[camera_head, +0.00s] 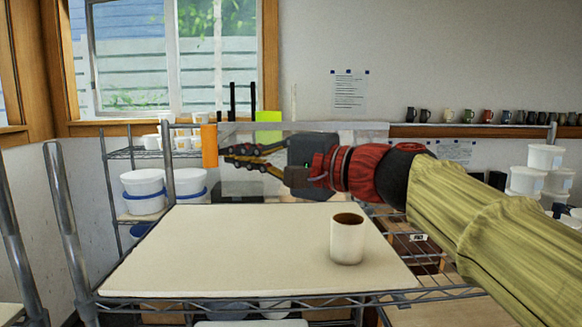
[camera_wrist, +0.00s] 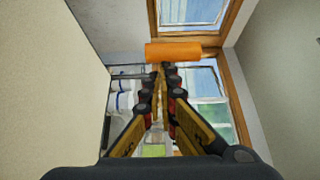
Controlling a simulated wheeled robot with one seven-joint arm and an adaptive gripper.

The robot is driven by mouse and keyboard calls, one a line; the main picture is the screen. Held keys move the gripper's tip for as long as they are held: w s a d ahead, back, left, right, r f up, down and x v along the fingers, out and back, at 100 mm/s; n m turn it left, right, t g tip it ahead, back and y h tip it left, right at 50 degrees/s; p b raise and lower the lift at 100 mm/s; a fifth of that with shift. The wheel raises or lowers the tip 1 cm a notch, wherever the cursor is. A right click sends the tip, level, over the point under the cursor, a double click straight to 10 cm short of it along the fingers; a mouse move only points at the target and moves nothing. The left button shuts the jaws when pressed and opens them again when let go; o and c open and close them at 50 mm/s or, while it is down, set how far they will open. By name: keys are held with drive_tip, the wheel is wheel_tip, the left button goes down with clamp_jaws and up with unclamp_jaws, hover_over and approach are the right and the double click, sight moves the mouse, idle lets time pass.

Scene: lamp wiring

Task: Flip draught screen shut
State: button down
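A pale, see-through panel (camera_head: 262,180), which looks like the draught screen, stands upright behind the far edge of the table, partly hidden by my gripper. An upright orange bar (camera_head: 209,146) stands at its left end. My gripper (camera_head: 223,154) reaches left above the table's far side, its fingertips just right of the bar. In the wrist view the orange bar (camera_wrist: 173,52) lies across the picture just beyond the fingertips (camera_wrist: 163,68). The fingers converge with their tips together and nothing seen between them. I cannot tell whether they touch the bar.
A white cup (camera_head: 347,242) with dark contents stands on the cream tabletop (camera_head: 220,255), right of centre. The rest of the top is clear. A wire rack with white tubs (camera_head: 143,184) stands behind left. A shelf of mugs (camera_head: 470,117) runs along the back wall.

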drive_tip(key=a+b, duration=0.1)
drive_tip(key=a, duration=1.3)
drive_tip(key=shift+s+r, duration=0.15)
drive_tip(key=shift+s, duration=0.2)
